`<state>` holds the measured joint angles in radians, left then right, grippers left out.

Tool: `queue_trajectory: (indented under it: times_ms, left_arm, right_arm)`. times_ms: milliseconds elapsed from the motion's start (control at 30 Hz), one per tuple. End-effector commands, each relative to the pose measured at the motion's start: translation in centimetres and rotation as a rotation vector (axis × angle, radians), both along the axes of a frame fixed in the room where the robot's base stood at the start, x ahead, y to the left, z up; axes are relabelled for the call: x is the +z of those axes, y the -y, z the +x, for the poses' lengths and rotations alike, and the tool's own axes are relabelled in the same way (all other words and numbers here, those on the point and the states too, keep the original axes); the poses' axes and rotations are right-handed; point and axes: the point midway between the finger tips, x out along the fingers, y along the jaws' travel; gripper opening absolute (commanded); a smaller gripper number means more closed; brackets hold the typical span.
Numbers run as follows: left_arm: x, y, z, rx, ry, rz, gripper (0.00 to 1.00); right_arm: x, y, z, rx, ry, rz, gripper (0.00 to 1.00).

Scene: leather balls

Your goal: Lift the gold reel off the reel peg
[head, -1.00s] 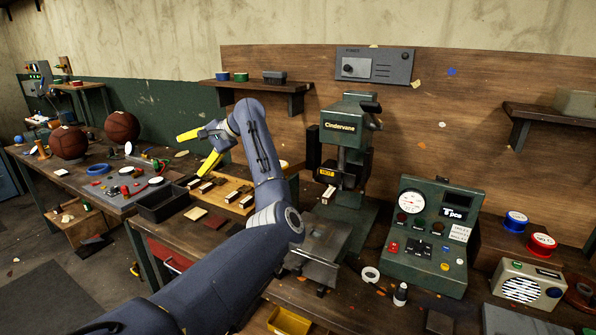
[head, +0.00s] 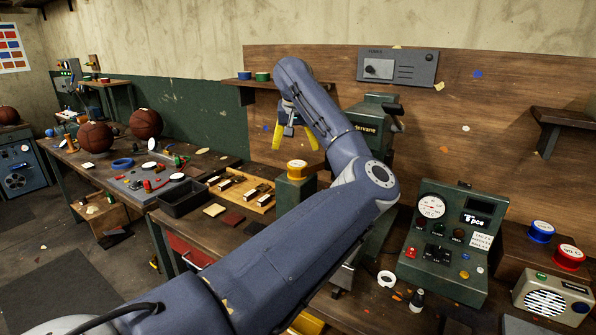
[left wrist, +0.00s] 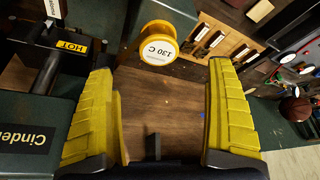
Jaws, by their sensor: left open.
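The gold reel (head: 297,168) has a white top and sits on a green block (head: 294,190) at the back of the bench, beside the press. In the left wrist view the reel (left wrist: 157,30) shows its label, "130 C". The peg is hidden by the reel. My left gripper (head: 297,146) is open and empty, its yellow fingers pointing down just above and behind the reel in the head view. In the left wrist view the reel lies beyond the fingertips (left wrist: 162,68), between their lines and apart from them. My right gripper is not in view.
The green press (head: 378,106) stands close to the right of my left gripper, partly behind my arm. A wooden tray of bars (head: 240,190) and a black bin (head: 182,198) lie left of the reel. A gauge box (head: 440,240) stands at right.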

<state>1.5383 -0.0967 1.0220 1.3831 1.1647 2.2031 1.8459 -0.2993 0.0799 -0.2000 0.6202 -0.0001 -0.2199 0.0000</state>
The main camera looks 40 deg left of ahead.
Motion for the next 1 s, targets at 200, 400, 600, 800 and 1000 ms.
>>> queue_trajectory:
  times_ms: [200,400,600,800,1000]
  left_arm:
    - [-3.6,-0.9,1.1,-0.001,-0.003,0.001,0.88]
    - [-5.4,-1.4,1.8,-0.001,-0.002,0.002,0.88]
    - [-6.1,-1.5,2.0,0.0,-0.002,0.001,0.88]
    - [-8.0,-1.8,2.6,-0.001,-0.004,0.002,0.88]
    - [-10.1,-2.2,3.4,-0.002,-0.004,0.002,0.88]
  right_arm:
    - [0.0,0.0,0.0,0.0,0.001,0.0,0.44]
    - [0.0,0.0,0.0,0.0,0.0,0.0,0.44]
    - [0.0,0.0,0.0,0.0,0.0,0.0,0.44]
    - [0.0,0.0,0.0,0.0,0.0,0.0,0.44]
    - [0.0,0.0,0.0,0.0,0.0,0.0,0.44]
